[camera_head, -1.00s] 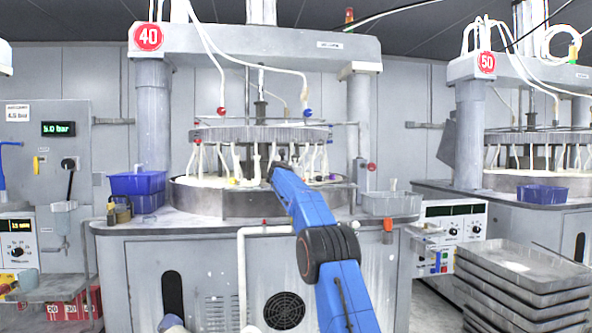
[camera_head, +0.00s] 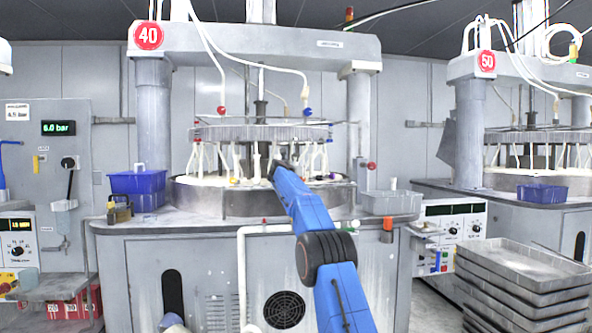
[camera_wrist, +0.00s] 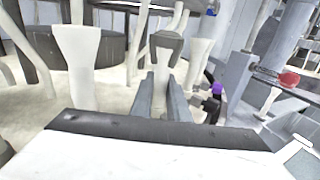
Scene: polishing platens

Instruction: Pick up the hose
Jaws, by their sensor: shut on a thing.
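My gripper (camera_wrist: 164,88) reaches in among the white hoses over the platen of machine 40, and its two narrow fingers are close together. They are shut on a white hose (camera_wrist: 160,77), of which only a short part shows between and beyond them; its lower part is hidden. A grey clip-like piece stands around the white part just beyond the fingertips. In the head view my gripper (camera_head: 273,170) is small at the platen's front, and the held hose cannot be told from its neighbours.
Flared white hose ends (camera_wrist: 80,62) stand close at left, another (camera_wrist: 198,62) at right. A purple-tipped fitting (camera_wrist: 217,89) is near the right finger. The grey platen rim (camera_head: 240,203) lies below. A blue bin (camera_head: 137,183) and grey bin (camera_head: 391,203) flank the machine.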

